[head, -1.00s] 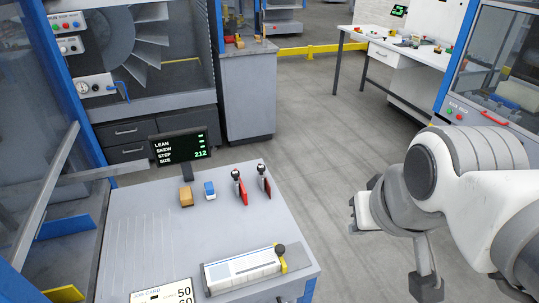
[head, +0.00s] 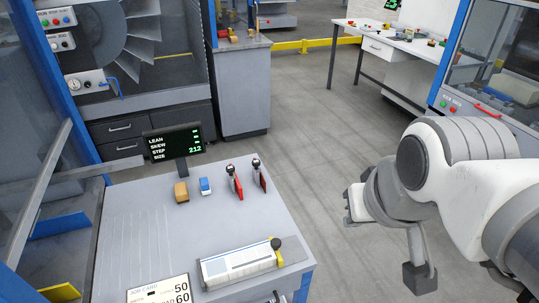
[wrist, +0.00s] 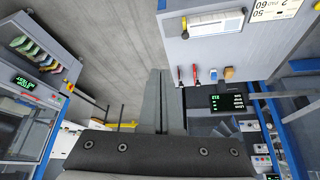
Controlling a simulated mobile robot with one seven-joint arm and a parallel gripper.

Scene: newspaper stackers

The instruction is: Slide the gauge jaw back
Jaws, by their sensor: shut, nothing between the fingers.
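The gauge (head: 240,264) is a long white and grey block lying on the grey bench top near its front right. A yellow jaw (head: 279,258) with a black knob sits at its right end. In the head view my arm is at the right, well clear of the gauge, and the fingertips are hard to make out.
On the bench (head: 130,235) stand a display (head: 172,143), a tan block (head: 181,192), a blue block (head: 205,186) and two red-bladed tools (head: 238,188). A job card (head: 160,291) lies at the front. Open floor (head: 310,150) separates the bench from my arm.

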